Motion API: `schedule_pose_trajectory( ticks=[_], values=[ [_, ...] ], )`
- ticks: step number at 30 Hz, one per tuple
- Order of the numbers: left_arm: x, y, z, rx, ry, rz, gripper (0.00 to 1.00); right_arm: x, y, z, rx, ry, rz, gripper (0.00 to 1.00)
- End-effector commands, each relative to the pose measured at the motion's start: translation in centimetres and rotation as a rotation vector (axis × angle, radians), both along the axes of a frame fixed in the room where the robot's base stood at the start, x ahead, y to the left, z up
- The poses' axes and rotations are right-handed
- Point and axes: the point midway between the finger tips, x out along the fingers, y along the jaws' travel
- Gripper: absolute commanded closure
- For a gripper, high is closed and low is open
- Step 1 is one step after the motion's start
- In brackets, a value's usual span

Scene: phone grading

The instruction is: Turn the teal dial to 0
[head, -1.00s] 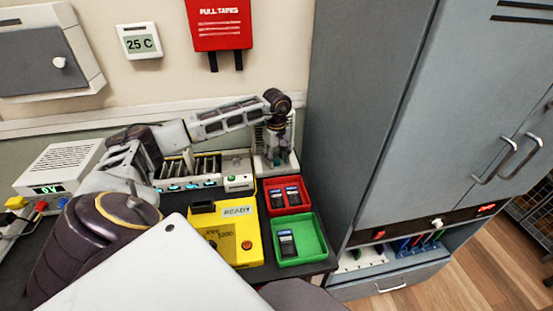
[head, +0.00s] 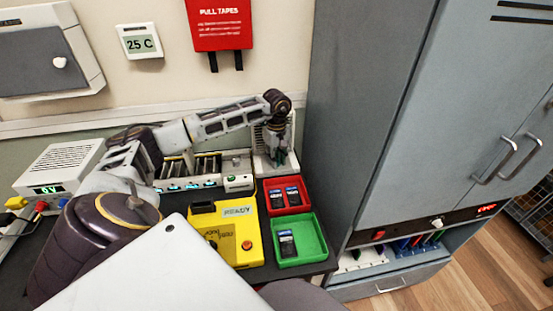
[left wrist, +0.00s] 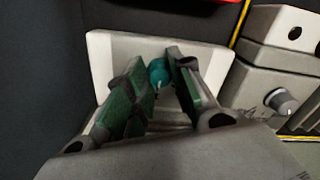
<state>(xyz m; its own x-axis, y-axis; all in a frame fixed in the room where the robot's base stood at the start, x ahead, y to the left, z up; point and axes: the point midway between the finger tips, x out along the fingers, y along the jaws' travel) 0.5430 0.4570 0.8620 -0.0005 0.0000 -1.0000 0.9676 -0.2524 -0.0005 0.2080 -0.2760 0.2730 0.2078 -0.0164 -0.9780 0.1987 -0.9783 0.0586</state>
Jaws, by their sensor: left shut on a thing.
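The teal dial (left wrist: 159,74) shows in the left wrist view on a pale device. It has a small light pointer mark. My left gripper (left wrist: 166,68) has its green-padded fingers on either side of the dial and is shut on it. In the head view my left gripper (head: 279,153) points down at the white device (head: 262,164) at the back right of the desk, by the grey cabinet. The dial is hidden there by the gripper, and its scale numbers cannot be read. My right gripper is not in view.
A red tray (head: 271,207) and a green tray (head: 314,257) with phones lie in front of the device. A yellow READY box (head: 246,257) stands left of them. A charging rack (head: 207,183) is at the back. The grey cabinet (head: 350,130) closes off the right side.

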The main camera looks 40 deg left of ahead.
Motion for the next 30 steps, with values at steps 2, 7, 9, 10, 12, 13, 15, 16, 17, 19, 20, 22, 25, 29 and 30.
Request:
schedule_pose_trajectory(
  ticks=[2,7,9,10,12,13,15,16,17,19,20,22,25,29,30],
  values=[
    [0.0,0.0,0.0,0.000,-0.001,0.019,1.00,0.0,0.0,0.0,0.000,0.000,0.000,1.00],
    [0.0,0.0,0.1,0.000,-0.001,0.088,1.00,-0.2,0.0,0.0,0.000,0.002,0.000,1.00],
    [0.0,0.0,0.1,0.000,-0.001,0.128,1.00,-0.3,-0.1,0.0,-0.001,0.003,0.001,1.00],
    [0.0,0.0,0.1,0.000,-0.001,0.145,1.00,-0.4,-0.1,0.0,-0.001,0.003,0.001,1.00],
    [0.0,0.0,0.1,0.000,-0.001,0.192,1.00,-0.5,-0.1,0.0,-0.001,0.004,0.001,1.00],
    [0.0,0.0,0.1,0.000,-0.001,0.213,1.00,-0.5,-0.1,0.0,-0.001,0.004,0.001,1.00],
    [0.0,0.0,0.1,0.000,-0.001,0.265,1.00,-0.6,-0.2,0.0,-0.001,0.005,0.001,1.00],
    [0.0,0.0,0.1,0.000,-0.001,0.289,1.00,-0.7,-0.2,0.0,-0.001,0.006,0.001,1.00],
    [0.0,0.0,0.1,0.000,-0.001,0.312,1.00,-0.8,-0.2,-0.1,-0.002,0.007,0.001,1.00],
    [0.0,0.0,0.1,0.000,-0.001,0.367,1.00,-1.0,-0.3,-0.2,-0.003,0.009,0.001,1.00],
    [0.0,0.0,0.1,0.000,-0.001,0.391,1.00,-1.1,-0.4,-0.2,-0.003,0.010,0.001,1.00],
    [0.0,0.0,0.1,0.000,-0.001,0.447,1.00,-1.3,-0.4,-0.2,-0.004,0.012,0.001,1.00],
    [0.0,0.0,0.1,0.000,-0.001,0.523,1.00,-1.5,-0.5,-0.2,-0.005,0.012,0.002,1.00],
    [0.0,0.0,0.1,0.000,-0.001,0.611,1.00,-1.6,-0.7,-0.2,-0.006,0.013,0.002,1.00],
    [0.0,0.0,0.1,0.000,-0.001,0.635,1.00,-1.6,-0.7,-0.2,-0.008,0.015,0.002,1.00]
  ],
)
